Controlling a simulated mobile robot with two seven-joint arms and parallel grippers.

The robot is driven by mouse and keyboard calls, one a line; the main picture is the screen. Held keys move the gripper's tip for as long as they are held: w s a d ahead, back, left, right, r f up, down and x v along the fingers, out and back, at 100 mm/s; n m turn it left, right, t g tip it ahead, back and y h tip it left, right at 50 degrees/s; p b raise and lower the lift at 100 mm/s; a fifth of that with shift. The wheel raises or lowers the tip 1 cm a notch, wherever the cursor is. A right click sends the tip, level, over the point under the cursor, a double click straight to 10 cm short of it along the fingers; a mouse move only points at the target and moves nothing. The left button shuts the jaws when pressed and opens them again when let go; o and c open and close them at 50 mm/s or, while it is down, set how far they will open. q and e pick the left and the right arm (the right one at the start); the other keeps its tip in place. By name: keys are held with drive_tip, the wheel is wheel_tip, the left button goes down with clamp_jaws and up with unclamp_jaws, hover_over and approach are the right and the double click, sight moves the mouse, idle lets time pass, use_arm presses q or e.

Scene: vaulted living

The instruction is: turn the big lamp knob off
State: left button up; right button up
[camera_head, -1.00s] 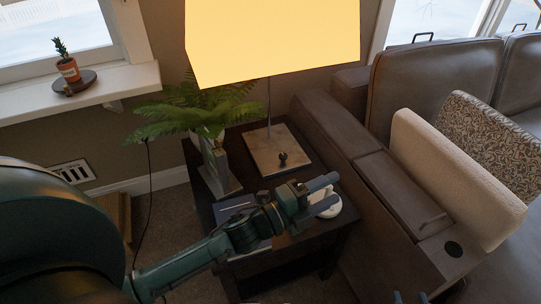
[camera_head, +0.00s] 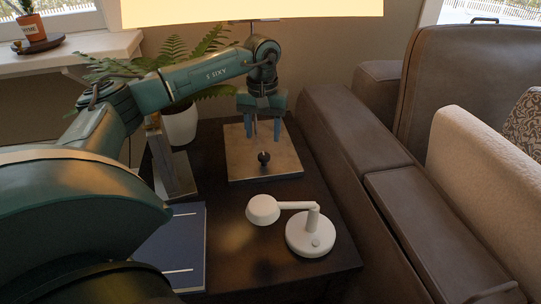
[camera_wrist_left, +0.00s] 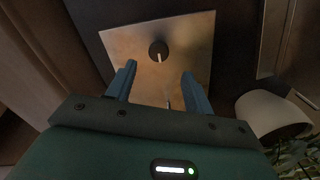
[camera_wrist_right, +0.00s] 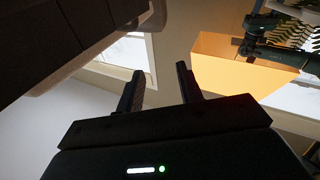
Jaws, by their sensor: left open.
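The big lamp has a glowing yellow shade (camera_head: 250,10), cut off at the top of the head view, and a square metal base (camera_head: 262,172) on the dark side table. Its round dark knob (camera_head: 264,157) sits on the base near the front edge. The knob (camera_wrist_left: 158,50) also shows in the left wrist view, with a pale pointer mark. My left gripper (camera_head: 264,136) points down over the base, behind the knob, open and empty, with blue fingers apart. The left wrist view shows the knob beyond the fingertips (camera_wrist_left: 160,75). My right gripper (camera_wrist_right: 160,75) is open and empty, away from the lamp.
A small white lamp (camera_head: 310,234) stands at the table's front. A blue book (camera_head: 175,248) lies at its left. A white plant pot (camera_head: 181,124) and a grey upright object stand left of the base. The brown sofa (camera_head: 390,190) borders the table's right side.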

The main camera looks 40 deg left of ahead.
sight(264, 155)
use_arm(q)
wheel_tip(264, 155, down, 7)
drive_tip(key=shift+d+r+b, duration=0.15)
drive_tip(key=shift+r+b, duration=0.05)
drive_tip(key=shift+b, duration=0.85)
use_arm(e)
drive_tip(key=shift+a+m, duration=0.2)
drive_tip(key=shift+m, duration=0.1)
use_arm(q)
drive_tip(key=shift+c, duration=0.5)
drive_tip(key=c, duration=0.9)
drive_tip(key=shift+o, duration=0.2)
